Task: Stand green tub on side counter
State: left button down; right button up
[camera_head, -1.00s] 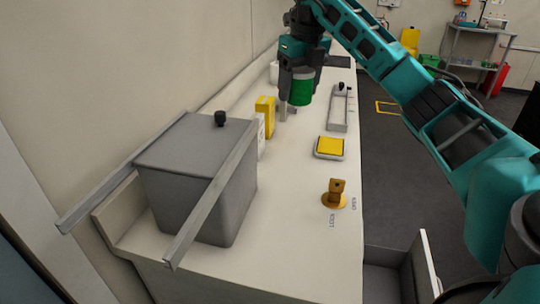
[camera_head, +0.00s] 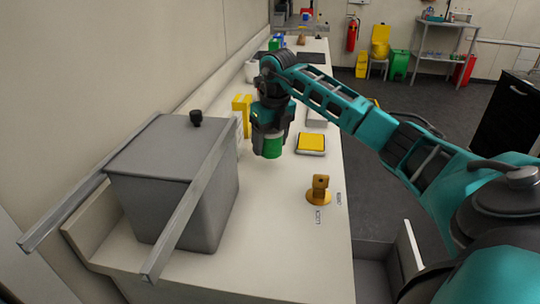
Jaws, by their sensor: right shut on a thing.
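The green tub (camera_head: 273,147) is a small green cylinder in the head view, just right of the grey box. My right gripper (camera_head: 270,132) is shut on it from above and holds it upright. The tub is over the long pale counter (camera_head: 275,235); I cannot tell whether its base touches the surface. The gripper hides the tub's upper part. My left gripper is not in view.
A grey lidded box (camera_head: 175,190) with two long rails stands at the left. An open drawer (camera_head: 385,268) juts out below.

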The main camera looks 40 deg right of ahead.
aim_at(275, 130)
jog(key=shift+f, duration=2.1)
jog(key=shift+f, duration=0.15)
jog(key=o, duration=1.1)
jog(key=r, duration=0.4)
jog(key=s+r, duration=0.1)
jog(key=r, duration=0.7)
jog(key=shift+s+a+r, duration=0.1)
jog(key=shift+s, duration=0.3)
